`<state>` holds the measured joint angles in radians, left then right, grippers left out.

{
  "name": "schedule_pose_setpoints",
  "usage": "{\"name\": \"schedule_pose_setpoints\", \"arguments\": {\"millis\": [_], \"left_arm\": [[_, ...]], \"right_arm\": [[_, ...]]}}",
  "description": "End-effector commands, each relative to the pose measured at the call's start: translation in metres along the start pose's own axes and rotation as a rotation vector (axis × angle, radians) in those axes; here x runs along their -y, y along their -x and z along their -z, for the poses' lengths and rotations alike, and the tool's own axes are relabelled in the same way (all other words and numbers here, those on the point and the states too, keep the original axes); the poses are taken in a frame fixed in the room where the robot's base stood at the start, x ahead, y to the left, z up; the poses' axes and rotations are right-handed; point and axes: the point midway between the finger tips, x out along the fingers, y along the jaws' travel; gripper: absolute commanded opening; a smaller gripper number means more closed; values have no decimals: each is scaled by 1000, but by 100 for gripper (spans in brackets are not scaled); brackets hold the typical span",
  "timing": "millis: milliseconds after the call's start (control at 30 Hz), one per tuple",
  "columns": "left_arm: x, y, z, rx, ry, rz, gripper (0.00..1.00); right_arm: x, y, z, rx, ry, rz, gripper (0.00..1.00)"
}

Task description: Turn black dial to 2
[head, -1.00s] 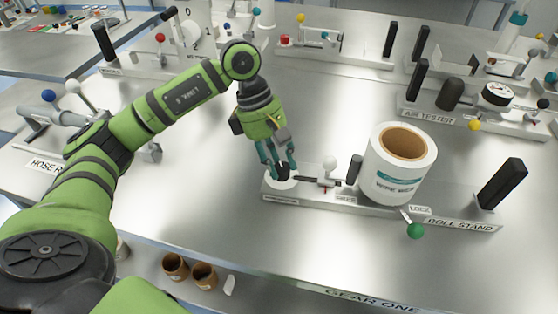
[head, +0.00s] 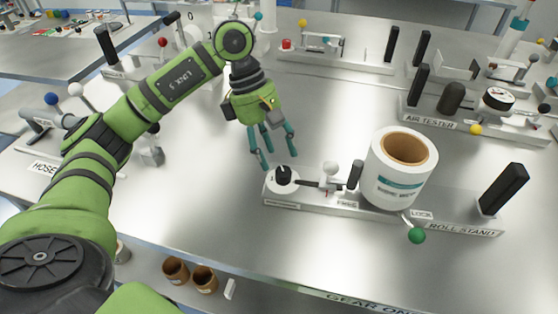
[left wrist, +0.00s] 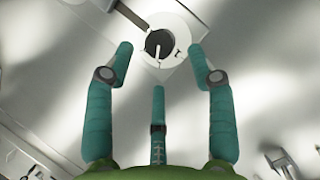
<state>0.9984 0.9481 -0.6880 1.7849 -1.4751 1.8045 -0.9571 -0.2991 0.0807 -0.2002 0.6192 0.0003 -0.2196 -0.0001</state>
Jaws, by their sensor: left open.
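The black dial (head: 283,173) sits on a round white base at the left end of the roll stand (head: 310,205). In the left wrist view the black dial (left wrist: 160,45) shows a white pointer line pointing down the picture. It lies just beyond and between the two outer fingertips. My left gripper (head: 275,155) is open and empty, above and behind the dial, with its teal fingers spread and apart from it. It also fills the left wrist view (left wrist: 163,60). The numbers around the dial are too small to read. My right gripper is not in view.
A white roll with a brown core (head: 400,175) stands on the roll stand. A white-knobbed lever (head: 330,170) and a short black post (head: 355,174) stand between dial and roll. A green knob (head: 417,235) is at the front.

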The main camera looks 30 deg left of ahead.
Motion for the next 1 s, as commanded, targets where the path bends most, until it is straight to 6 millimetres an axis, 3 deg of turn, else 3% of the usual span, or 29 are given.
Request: {"name": "schedule_pose_setpoints", "arguments": {"millis": [200, 400, 1000], "left_arm": [[-1, 48, 0, 1, 0, -4, 56], [0, 74, 0, 1, -1, -1, 56], [0, 79, 0, 0, -1, 1, 56]], "right_arm": [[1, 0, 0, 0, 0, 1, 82], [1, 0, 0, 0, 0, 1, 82], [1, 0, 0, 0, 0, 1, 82]]}}
